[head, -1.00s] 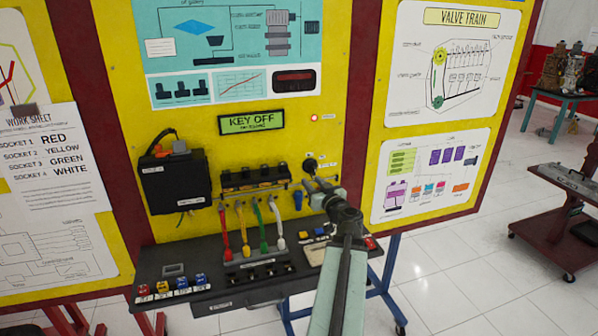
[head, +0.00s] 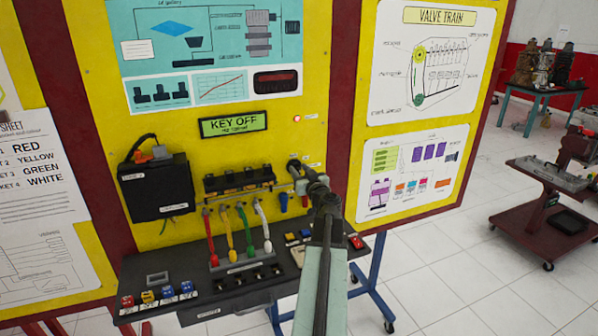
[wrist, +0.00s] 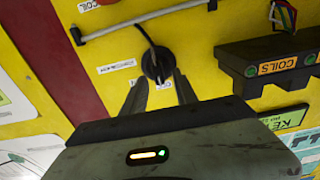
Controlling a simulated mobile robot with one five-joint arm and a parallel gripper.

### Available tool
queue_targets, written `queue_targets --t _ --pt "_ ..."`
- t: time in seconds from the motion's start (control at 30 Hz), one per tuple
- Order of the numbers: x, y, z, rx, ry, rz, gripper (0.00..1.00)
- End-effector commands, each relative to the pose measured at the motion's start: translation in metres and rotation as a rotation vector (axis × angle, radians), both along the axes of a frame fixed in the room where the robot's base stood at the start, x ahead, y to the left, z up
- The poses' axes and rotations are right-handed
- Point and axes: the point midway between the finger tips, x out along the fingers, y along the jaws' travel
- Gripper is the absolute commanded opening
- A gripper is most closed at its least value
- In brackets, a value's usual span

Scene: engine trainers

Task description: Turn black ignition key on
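The black ignition key (wrist: 154,63) shows in the wrist view as a round black switch on the yellow panel, with a dark lead or stem above it. My gripper (wrist: 159,76) is open, with one finger on each side of the key's lower part. I cannot tell whether either finger touches it. In the head view my gripper (head: 294,165) is at the panel, to the right of the dark coil row, and the key is hidden behind it. The green display (head: 233,124) reads KEY OFF.
The coil block (wrist: 270,62) is close on the right in the wrist view, and a grey rod (wrist: 140,22) crosses above the key. Coloured leads (head: 230,232) hang over the black shelf (head: 165,262). A red cart (head: 550,215) stands on open floor at right.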

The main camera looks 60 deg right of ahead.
Motion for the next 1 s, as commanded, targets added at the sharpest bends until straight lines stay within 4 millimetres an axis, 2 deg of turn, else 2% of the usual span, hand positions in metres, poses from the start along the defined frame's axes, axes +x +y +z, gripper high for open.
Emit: queue_targets --t 0.07,0.17,0.2,0.3,0.63,1.0 --pt "-0.0001 0.0004 0.0000 0.000 0.000 0.000 0.32" --pt "0.0001 0.0006 0.0000 0.000 0.000 0.001 0.04" --pt "0.0001 0.0007 0.0000 0.000 0.000 0.001 0.00" --pt "0.0059 -0.0004 0.0000 0.000 0.000 0.008 0.00" --pt "0.0017 0.0014 -0.0002 0.045 -0.033 0.003 0.00" --pt "-0.0007 -0.0014 -0.0017 0.269 -0.200 0.003 0.00"
